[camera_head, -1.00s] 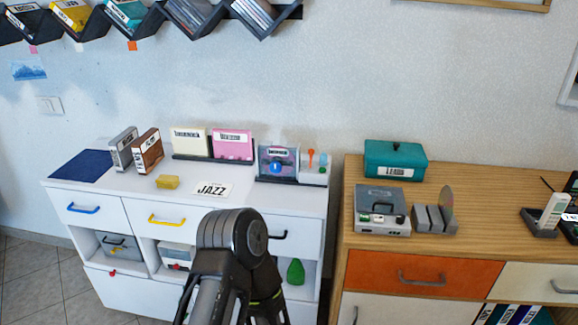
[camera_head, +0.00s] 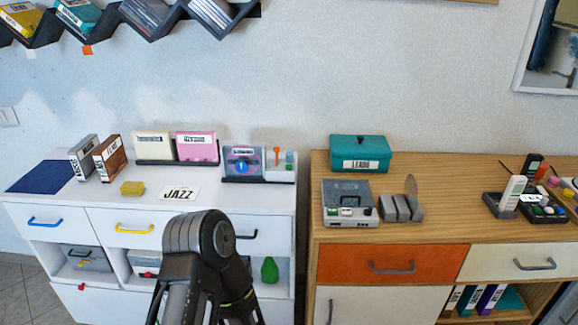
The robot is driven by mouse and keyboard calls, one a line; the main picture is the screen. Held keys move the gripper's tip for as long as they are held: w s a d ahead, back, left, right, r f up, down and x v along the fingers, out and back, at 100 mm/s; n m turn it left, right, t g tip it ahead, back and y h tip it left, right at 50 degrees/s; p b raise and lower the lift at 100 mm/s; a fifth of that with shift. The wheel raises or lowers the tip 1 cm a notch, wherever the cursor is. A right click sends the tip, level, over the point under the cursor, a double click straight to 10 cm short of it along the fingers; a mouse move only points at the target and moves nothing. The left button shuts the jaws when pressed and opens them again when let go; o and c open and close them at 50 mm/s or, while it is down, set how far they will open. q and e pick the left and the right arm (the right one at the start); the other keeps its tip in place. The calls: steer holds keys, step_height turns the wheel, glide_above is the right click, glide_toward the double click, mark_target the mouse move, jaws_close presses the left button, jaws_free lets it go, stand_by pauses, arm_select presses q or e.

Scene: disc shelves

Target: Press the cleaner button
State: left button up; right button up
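A grey box-shaped device (camera_head: 348,203) stands on the wooden cabinet top (camera_head: 445,170). It has a dark window on top and small controls along its front edge, one of them green and one a dark knob. It looks like the cleaner, but I cannot read a label on it. Beside it on the right is a grey slotted stand (camera_head: 400,209) with a disc upright at its right end. A dark arm link of mine rises at the bottom centre, in front of the white cabinet. Neither of my grippers is in view.
A teal box (camera_head: 360,153) stands behind the grey device. Dark holders with a white remote (camera_head: 512,192) are at the right. The white cabinet (camera_head: 240,200) carries cases, a yellow sponge (camera_head: 132,188) and a JAZZ card (camera_head: 179,193). A gap separates the two cabinets.

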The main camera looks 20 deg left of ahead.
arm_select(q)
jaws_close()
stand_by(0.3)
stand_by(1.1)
